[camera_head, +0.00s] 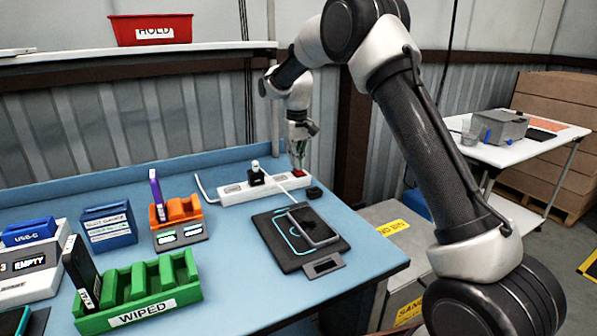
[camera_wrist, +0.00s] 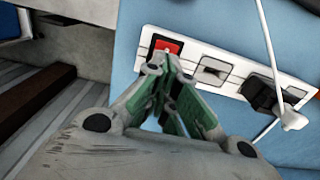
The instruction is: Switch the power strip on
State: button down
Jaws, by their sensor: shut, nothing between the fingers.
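The white power strip (camera_head: 232,194) lies along the back of the blue bench; it also shows in the wrist view (camera_wrist: 192,58). Its red switch (camera_wrist: 166,46) is at the end nearest my gripper, and shows small in the head view (camera_head: 299,173). My gripper (camera_head: 299,164) is shut and empty, pointing down over the switch end. In the wrist view its green-padded fingertips (camera_wrist: 160,72) sit at the switch's near edge; I cannot tell whether they touch it. Whether the switch is on or off is unclear.
A black plug (camera_wrist: 268,94) and a white cable (camera_wrist: 266,40) are at the strip. A phone (camera_head: 313,226) lies on a black pad (camera_head: 276,243) in front. A green WIPED rack (camera_head: 140,292), an orange holder (camera_head: 178,211) and blue boxes (camera_head: 108,225) stand left.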

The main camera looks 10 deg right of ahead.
jog(key=shift+f, duration=0.5)
jog(key=shift+r, duration=3.55)
